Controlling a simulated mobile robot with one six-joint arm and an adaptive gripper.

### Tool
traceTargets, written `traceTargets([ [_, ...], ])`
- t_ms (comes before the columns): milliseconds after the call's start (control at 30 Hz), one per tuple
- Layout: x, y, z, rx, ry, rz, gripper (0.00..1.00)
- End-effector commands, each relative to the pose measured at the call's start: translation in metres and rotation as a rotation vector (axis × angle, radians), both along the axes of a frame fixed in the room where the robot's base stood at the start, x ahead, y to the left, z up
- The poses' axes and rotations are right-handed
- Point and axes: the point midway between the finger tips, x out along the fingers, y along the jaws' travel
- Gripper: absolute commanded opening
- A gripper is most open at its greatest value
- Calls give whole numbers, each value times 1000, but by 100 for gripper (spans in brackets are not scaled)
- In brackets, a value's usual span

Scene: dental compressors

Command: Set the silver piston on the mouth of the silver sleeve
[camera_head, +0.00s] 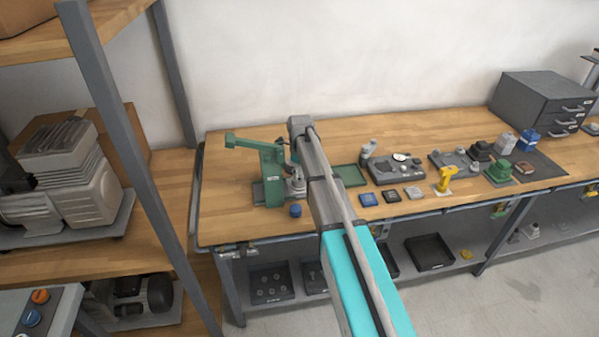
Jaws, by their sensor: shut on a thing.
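My gripper (294,172) hangs at the far end of my arm, close to the right side of a green press (270,165) on the workbench. It is shut on a small silver piece, taken to be the silver piston, which is mostly hidden by the jaws. A silver-grey part (296,188) shows directly below the jaws; it may be the silver sleeve. At this size I cannot tell whether piston and sleeve touch.
A blue cap (295,210) lies in front of the press. A green tray (349,175), a grey tray with a gauge (383,172), small blocks and a yellow tool (445,179) stand to the right. A shelf post (128,135) rises at left. Bare wood (225,215) is free at the bench's left.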

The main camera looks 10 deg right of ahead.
Motion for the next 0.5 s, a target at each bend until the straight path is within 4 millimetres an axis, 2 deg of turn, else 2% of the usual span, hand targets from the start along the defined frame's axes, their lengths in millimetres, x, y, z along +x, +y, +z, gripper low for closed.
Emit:
traceTargets([
  [500,0,0,-5,0,0,0,9],
])
